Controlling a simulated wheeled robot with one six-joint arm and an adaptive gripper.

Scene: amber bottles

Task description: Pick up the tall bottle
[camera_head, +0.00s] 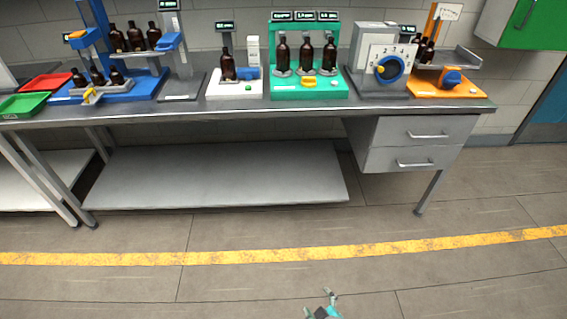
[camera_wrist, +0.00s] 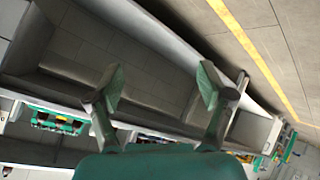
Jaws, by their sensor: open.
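Several dark amber bottles stand on the bench stations in the head view. One bottle (camera_head: 227,64) stands on a white station left of centre. Three bottles stand in a row on the green station (camera_head: 308,92), with the middle one (camera_head: 306,54) among them. Others stand on the blue station at left and the orange station at right. I cannot tell which one is the tall bottle. My gripper (camera_head: 321,300) is low at the bottom of the head view, over the floor and far from the bench. In the wrist view my gripper (camera_wrist: 163,85) has its fingers wide apart with nothing between them.
The long grey bench (camera_head: 200,111) has a lower shelf (camera_head: 215,175) and drawers (camera_head: 415,145) at right. Red (camera_head: 46,82) and green (camera_head: 20,105) trays lie at the left. A grey dial station (camera_head: 385,68) stands right of the green one. The floor with a yellow line (camera_head: 285,252) is clear.

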